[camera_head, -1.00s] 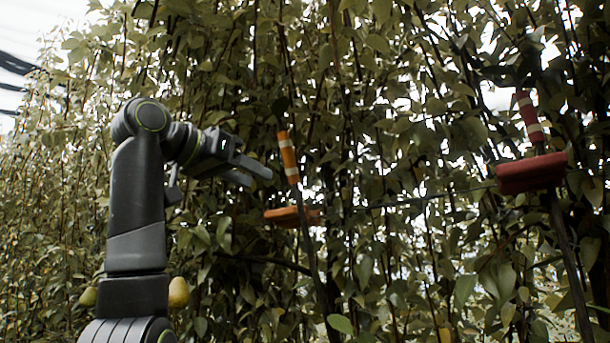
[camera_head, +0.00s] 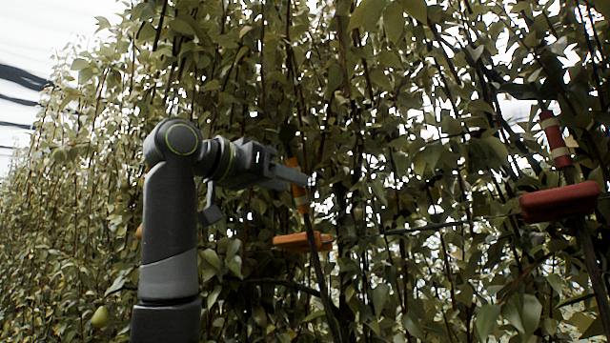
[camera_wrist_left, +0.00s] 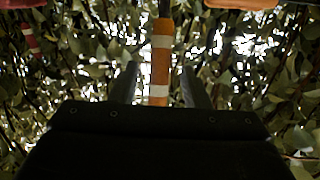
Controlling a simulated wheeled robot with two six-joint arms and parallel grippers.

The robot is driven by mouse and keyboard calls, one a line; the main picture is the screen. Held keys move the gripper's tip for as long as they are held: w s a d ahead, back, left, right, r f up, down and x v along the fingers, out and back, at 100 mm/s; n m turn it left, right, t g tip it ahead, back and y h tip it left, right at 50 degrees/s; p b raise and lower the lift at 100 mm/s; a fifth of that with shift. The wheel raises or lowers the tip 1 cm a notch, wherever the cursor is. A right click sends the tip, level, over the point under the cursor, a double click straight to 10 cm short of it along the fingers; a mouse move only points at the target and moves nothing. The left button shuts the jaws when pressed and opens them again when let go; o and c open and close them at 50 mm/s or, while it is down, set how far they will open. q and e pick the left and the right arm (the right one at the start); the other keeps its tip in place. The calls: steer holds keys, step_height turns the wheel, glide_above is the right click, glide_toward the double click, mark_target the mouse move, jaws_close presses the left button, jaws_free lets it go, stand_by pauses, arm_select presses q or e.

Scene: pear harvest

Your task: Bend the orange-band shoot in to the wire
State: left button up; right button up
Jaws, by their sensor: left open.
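The orange-band shoot shows in the head view as a dark stem with an orange band (camera_head: 302,202) crossed by pale rings. My left gripper (camera_head: 298,178) is open at the band, and its finger covers part of it. In the left wrist view the orange band (camera_wrist_left: 160,75) stands between the two spread fingers of my left gripper (camera_wrist_left: 162,82), with a gap on each side. The thin wire (camera_head: 430,228) runs across the foliage between the orange block (camera_head: 303,242) and the red block. My right gripper is not in view.
The red block (camera_head: 560,202) sits at the right, with a red-banded shoot (camera_head: 556,138) above it. Dense leaves and stems fill the space behind and around. A pear (camera_head: 100,316) hangs at lower left.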

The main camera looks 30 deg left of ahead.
mark_target(305, 193)
arm_select(q)
steer(key=p+x, duration=0.1)
steer(key=x, duration=0.3)
steer(key=shift+r, duration=0.15)
steer(key=shift+w+d+p, duration=0.15)
steer(key=shift+w+p, duration=0.25)
steer(key=shift+w, duration=0.15)
jaws_close()
